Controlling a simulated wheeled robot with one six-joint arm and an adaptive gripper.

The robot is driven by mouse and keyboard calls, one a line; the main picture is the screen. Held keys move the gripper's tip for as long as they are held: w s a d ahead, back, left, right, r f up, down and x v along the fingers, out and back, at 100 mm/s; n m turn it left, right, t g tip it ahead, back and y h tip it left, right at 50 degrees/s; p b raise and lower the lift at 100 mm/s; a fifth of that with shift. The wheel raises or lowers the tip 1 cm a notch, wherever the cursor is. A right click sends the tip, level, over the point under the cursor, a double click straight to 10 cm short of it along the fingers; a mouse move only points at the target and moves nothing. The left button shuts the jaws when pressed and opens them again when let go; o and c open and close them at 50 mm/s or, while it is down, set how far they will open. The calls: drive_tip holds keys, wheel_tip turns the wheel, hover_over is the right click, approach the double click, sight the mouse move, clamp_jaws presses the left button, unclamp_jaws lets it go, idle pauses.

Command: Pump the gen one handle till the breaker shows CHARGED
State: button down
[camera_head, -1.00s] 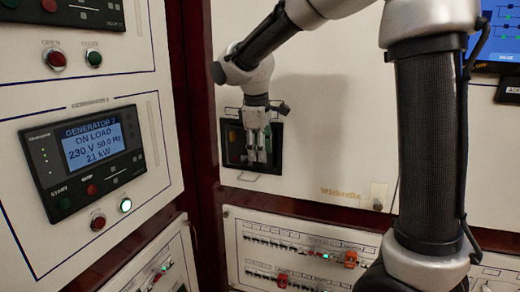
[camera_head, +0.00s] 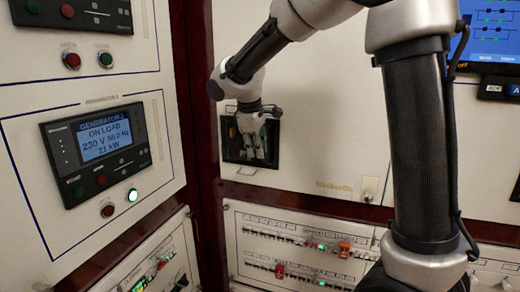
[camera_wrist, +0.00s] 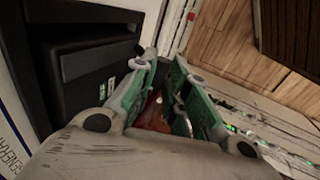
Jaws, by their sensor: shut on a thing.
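The breaker (camera_head: 231,153) sits in a black-framed opening in the white panel, left of centre in the head view. It fills the left of the wrist view as a dark box (camera_wrist: 75,68) with small green and white marks, too small to read. My gripper (camera_head: 254,156) is in front of the breaker and covers much of it. In the wrist view its two green-padded fingers (camera_wrist: 166,75) are shut on a reddish-brown piece (camera_wrist: 153,112), seemingly the handle. The fingers hide most of this piece.
The Generator 2 controller (camera_head: 97,148) on the left wall reads ON LOAD. Breaker rows (camera_head: 290,242) run along the lower panel.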

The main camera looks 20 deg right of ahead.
drive_tip(key=shift+s+a+f+t+h, duration=0.2)
drive_tip(key=shift+s+f+t+h, duration=0.1)
drive_tip(key=shift+f+t+h, duration=0.25)
drive_tip(key=shift+s+a+f+t+h, duration=0.3)
drive_tip(key=shift+f+t, duration=0.2)
drive_tip(key=shift+t, duration=0.2)
drive_tip(key=shift+s+a+f+t+h, duration=0.15)
drive_tip(key=shift+s+f+t+h, duration=0.25)
drive_tip(key=shift+f+t, duration=0.2)
drive_tip(key=c, duration=1.4)
unclamp_jaws()
drive_tip(key=shift+a+r, duration=0.1)
drive_tip(key=v, duration=1.2)
